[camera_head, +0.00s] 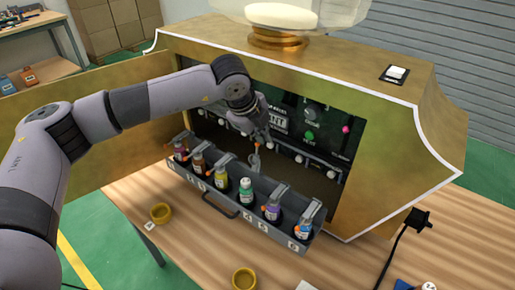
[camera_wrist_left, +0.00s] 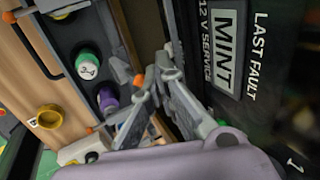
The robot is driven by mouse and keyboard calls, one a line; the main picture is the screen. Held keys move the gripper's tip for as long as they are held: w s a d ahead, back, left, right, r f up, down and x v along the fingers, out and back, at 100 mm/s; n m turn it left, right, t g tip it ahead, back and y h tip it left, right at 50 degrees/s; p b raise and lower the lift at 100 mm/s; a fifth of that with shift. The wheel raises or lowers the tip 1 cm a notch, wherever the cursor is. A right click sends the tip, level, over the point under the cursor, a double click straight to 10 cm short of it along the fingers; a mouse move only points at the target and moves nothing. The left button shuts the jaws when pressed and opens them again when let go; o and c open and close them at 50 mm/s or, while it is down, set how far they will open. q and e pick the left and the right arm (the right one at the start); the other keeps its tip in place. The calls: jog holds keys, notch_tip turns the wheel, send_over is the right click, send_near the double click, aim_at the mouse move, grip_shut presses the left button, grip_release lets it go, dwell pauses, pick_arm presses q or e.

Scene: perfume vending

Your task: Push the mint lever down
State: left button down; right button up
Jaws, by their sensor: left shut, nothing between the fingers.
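In the head view my left gripper (camera_head: 255,160) reaches into the front opening of the gold machine (camera_head: 400,125), above the grey bottle tray. It is shut and empty. Labels on the levers are too small to read, so I cannot tell which is mint. The dark panel (camera_head: 318,130) reads MINT. In the left wrist view the fingers (camera_wrist_left: 160,75) are close together in front of the panel's MINT label (camera_wrist_left: 224,50). Contact with a lever cannot be told.
A gold door (camera_head: 85,120) stands open at left.

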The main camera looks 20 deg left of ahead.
aim_at(255, 155)
pick_arm(q)
jog(key=shift+s+a+b, duration=0.2)
jog(key=shift+s+b, duration=0.25)
jog(key=shift+s, duration=0.1)
jog(key=shift+s+a, duration=0.1)
jog(key=shift+s, duration=0.2)
jog(key=shift+s+a+f+b, duration=0.15)
jog(key=shift+s+b, duration=0.2)
jog(key=shift+b, duration=0.15)
jog(key=shift+s+a, duration=0.1)
jog(key=shift+s, duration=0.25)
jog(key=shift+s+a+f+b, duration=0.2)
jog(key=shift+s+b, duration=0.3)
jog(key=shift+b, duration=0.3)
jog(key=shift+s+a, duration=0.1)
jog(key=shift+s, duration=0.1)
